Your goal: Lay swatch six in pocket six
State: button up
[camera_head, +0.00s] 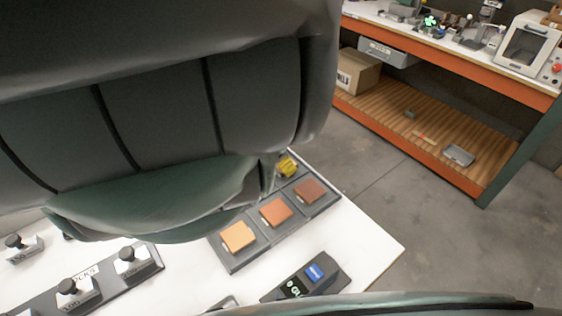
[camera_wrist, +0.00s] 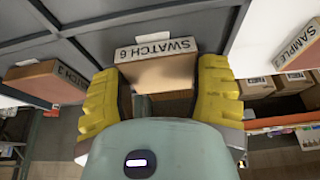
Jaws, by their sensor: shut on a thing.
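In the wrist view, my gripper (camera_wrist: 158,98) has its two yellow fingers on either side of swatch six (camera_wrist: 160,73), a tan block with a pale edge labelled SWATCH 6. The fingers are shut on it. In the head view, a yellow part of my gripper (camera_head: 287,166) shows at the tray's far end (camera_head: 233,268); my arm hides the held swatch and the pockets behind.
Swatch three (camera_wrist: 45,80) lies left in the wrist view. Orange (camera_head: 238,237), orange-brown (camera_head: 275,211) and brown swatches (camera_head: 309,190) fill the near tray row. A sample block (camera_wrist: 298,48) is at right. A dark device (camera_head: 306,278) and knobbed blocks (camera_head: 75,289) stand nearby.

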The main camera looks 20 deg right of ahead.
jog(key=shift+f, duration=0.15)
jog(key=o, duration=1)
jog(key=shift+r, duration=0.2)
